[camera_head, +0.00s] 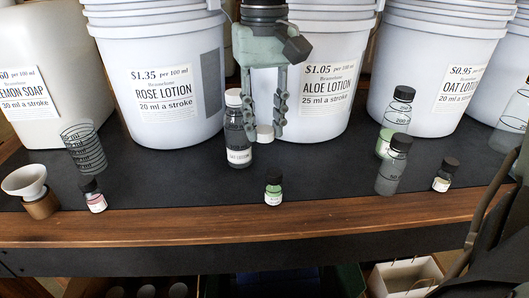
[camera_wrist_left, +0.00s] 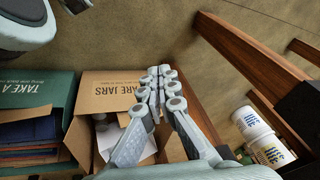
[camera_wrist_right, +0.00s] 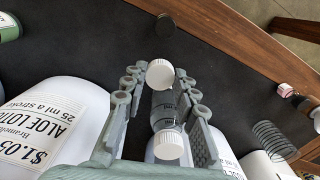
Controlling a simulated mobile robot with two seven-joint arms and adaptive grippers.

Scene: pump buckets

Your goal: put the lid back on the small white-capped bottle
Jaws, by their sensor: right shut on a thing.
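My right gripper (camera_head: 264,134) points down in front of the Aloe Lotion bucket. It is shut on a round white lid (camera_head: 265,132), also between the fingertips in the right wrist view (camera_wrist_right: 160,73). A clear bottle (camera_head: 238,130) with an Oat Lotion label stands upright on the dark counter, just left of the lid. A white, ribbed cap-like top (camera_head: 233,97) shows on this bottle, also in the right wrist view (camera_wrist_right: 168,145). The lid is apart from that top and lower. My left gripper (camera_wrist_left: 160,75) is shut and empty, away from the counter.
Rose Lotion (camera_head: 165,85), Aloe Lotion (camera_head: 318,55) and Oat Lotion (camera_head: 435,60) buckets line the back. Small dark-capped bottles (camera_head: 274,190) stand along the wooden front edge (camera_head: 330,214). A funnel (camera_head: 25,182) is at left. Open boxes (camera_wrist_left: 110,90) lie below my left gripper.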

